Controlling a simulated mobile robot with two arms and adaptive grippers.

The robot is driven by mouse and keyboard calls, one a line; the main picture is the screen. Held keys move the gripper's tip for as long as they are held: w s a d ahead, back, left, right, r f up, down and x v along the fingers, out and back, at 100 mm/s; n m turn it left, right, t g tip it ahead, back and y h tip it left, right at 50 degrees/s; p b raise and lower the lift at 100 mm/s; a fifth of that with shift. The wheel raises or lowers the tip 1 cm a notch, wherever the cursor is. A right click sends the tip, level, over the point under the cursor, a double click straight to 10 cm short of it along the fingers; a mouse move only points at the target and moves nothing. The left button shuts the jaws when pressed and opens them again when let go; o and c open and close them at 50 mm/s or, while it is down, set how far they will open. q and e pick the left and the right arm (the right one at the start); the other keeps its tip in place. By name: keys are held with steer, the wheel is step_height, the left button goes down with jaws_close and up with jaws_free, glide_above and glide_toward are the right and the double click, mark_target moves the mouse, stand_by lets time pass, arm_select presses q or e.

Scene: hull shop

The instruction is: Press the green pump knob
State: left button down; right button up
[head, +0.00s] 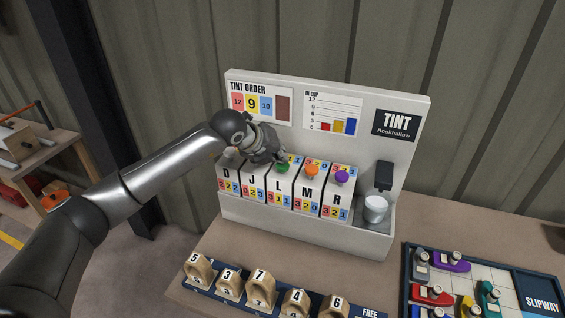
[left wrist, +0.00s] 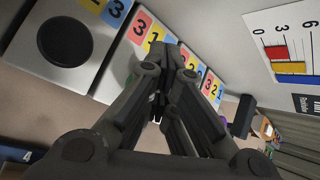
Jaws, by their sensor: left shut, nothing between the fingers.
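The tint machine (head: 408,170) has a row of lettered pumps D, J, L, M and R. The green pump knob (head: 283,168) sits on top of pump L. My left gripper (head: 281,159) is shut and empty, its fingertips right at the green knob and partly covering it. In the left wrist view the shut fingers (left wrist: 160,105) hide most of the knob; only a dull green edge shows. I cannot tell whether the tips touch it. My right gripper is not in view.
An orange knob (head: 312,170) and a purple knob (head: 342,176) stand just right of the green one. A dark round knob (left wrist: 65,40) is on the neighbouring pump. A white cup (head: 375,208) stands under the spout. Numbered wooden blocks (head: 261,288) and a boat tray (head: 405,262) lie in front.

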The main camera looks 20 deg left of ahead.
arm_select(q)
steer(key=shift+s+f, duration=0.1)
steer(key=shift+f, duration=0.3)
steer(key=shift+r+p, duration=0.4)
steer(key=shift+r, duration=1.1)
steer(key=shift+w+r, duration=0.2)
steer(key=shift+r, duration=0.3)
step_height(320, 180, up, 4)
steer(key=shift+f+p, duration=0.1)
steer(key=shift+p, duration=0.8)
steer(key=shift+s+d, duration=0.1)
